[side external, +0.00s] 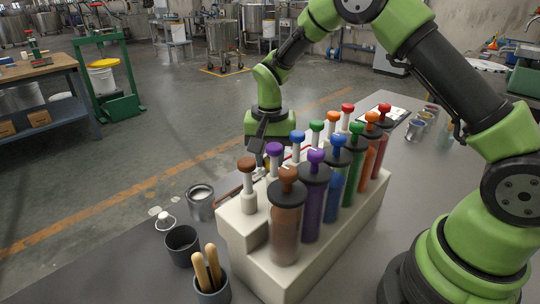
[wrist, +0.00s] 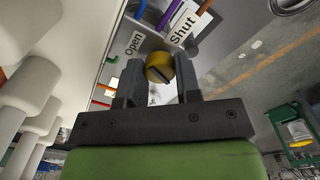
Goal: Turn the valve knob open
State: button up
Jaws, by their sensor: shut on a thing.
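The valve knob (wrist: 159,66) is a round, brass-yellow knob with a dark diagonal mark on its face. It sits between the two dark fingers of my gripper (wrist: 160,78), which is shut on it. A white "Open" label (wrist: 133,43) is above and left of the knob in the wrist view, and a "Shut" label (wrist: 182,30) is above and right. In the side view my gripper (side external: 261,150) reaches down behind the rack of tubes, and the knob is mostly hidden there. I cannot tell which label the mark points to.
A pale rack (side external: 240,236) of coloured, capped tubes stands close in front of my gripper. The bench (side external: 130,282) is bare at front left.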

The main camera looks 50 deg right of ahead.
aim_at(270, 159)
jog(key=o, duration=0.9)
jog(key=shift+o, duration=0.2)
notch_tip(270, 159, up, 10)
